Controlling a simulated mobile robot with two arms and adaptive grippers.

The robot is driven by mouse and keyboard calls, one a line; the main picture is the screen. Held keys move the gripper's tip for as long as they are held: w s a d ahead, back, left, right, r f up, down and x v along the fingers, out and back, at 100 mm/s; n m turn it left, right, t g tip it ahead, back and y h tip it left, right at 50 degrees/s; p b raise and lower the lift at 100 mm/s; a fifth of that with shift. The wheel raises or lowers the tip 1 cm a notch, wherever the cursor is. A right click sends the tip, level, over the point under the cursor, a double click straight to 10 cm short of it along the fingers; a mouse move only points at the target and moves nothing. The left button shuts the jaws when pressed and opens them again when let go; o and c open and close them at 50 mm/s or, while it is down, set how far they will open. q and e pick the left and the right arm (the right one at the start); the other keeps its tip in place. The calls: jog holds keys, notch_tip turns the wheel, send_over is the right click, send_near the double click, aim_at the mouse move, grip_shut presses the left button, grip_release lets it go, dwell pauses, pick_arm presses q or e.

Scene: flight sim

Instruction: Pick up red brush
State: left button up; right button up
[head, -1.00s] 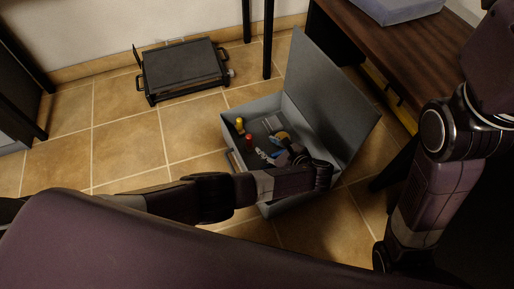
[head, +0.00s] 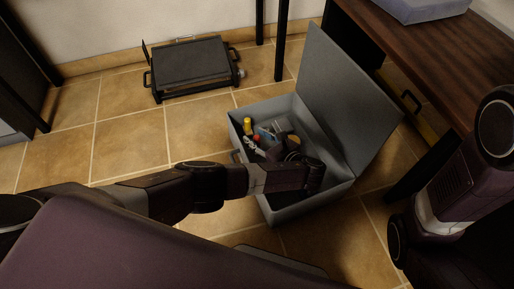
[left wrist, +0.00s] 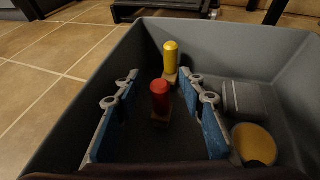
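The red brush (left wrist: 160,98), with a red handle and a wooden lower part, stands inside the open grey box in the left wrist view. In the head view its red top (head: 257,138) is a small spot near the box's left side. My left gripper (left wrist: 158,77) reaches into the box with its blue-padded fingers apart. The red brush shows between the two fingers, with gaps on both sides; its depth relative to the fingertips is hard to tell. In the head view my left gripper (head: 267,136) is partly hidden by its own wrist. My right gripper is out of view.
The grey box (head: 283,207) has its lid (head: 345,100) raised on the right. A yellow-handled brush (left wrist: 170,58) stands just behind the red one. A round yellow-faced item (left wrist: 255,143) and a grey item (left wrist: 245,98) lie to the right. A black grill (head: 190,65) is on the floor.

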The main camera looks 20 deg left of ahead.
pick_arm(q)
grip_shut()
jog(key=shift+r, duration=0.1)
dwell(0.4)
